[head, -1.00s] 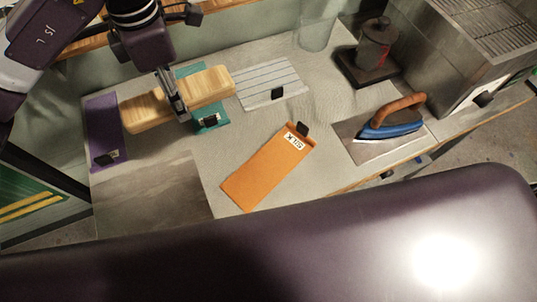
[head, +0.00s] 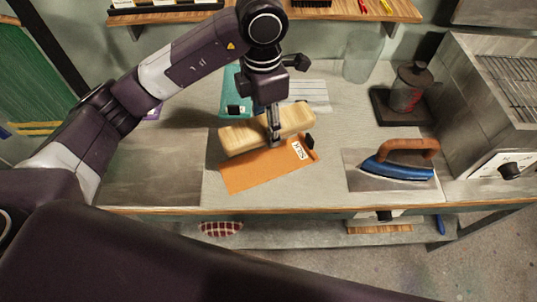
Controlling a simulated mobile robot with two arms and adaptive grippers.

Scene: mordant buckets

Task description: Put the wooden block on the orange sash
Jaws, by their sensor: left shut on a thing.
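My left gripper (head: 274,140) points down in the head view and is shut on the middle of the wooden block (head: 240,137). The block is pale and long, and lies slightly tilted across the picture. It overlaps the upper edge of the orange sash (head: 256,171); whether it touches the sash or hangs just above it I cannot tell. The sash lies flat on the table, with a white label and a black clip at its right end. My right gripper is not in view.
A teal sash (head: 233,100) and a pale striped cloth (head: 310,91) lie behind the block. A blue iron (head: 398,170) with a wooden handle stands to the right. Behind it are a dark canister (head: 411,88), a clear glass vessel (head: 362,55) and a metal box (head: 480,95).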

